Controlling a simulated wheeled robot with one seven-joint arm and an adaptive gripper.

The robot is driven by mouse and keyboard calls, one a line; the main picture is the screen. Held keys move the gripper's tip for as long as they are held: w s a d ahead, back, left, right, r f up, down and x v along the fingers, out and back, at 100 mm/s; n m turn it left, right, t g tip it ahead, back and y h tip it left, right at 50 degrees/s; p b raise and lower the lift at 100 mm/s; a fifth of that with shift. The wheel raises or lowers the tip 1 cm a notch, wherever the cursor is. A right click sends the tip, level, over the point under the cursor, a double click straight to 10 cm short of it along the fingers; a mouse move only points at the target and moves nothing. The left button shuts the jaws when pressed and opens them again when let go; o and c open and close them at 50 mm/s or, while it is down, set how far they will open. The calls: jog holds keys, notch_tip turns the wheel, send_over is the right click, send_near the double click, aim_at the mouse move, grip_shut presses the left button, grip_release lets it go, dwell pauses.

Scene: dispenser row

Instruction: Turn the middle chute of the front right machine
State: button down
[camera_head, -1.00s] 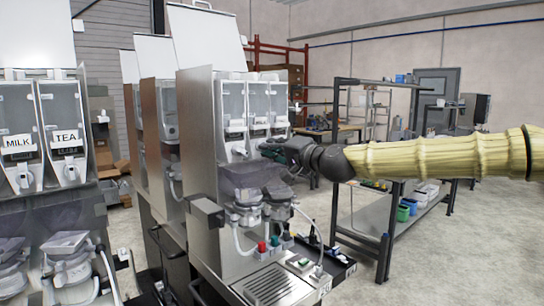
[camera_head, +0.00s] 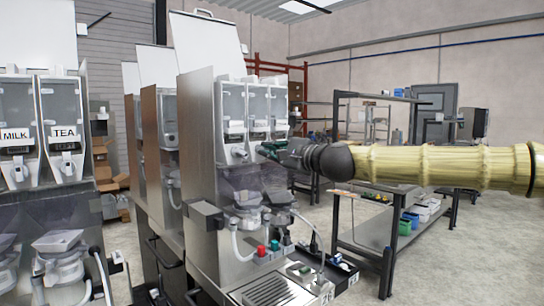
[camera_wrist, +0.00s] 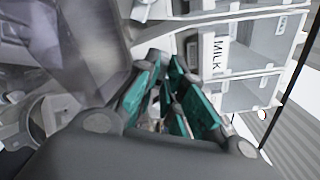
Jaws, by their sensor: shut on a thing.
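The front right machine (camera_head: 201,150) stands at the middle of the head view, with clear canisters (camera_head: 231,103) in a row at its top. A white chute (camera_head: 239,154) shows below the left canister. My gripper (camera_head: 266,150) reaches in from the right at chute height, in front of the middle canister's base, and hides the middle chute there. In the wrist view its teal fingers (camera_wrist: 165,82) are closed in around a small pale part, which looks like the middle chute. The fingers hide most of it, so its turn angle cannot be told. A canister labelled MILK (camera_wrist: 218,52) is beside the fingers.
Mixing bowls (camera_head: 250,215) and hoses sit below the chutes, above a drip tray (camera_head: 270,292). Another machine with MILK and TEA canisters (camera_head: 62,125) stands at the left. A dark shelf rack (camera_head: 385,255) stands right, below my arm.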

jog(key=shift+m, duration=0.4)
jog(key=c, duration=1.5)
grip_release()
jog(key=shift+f, duration=0.1)
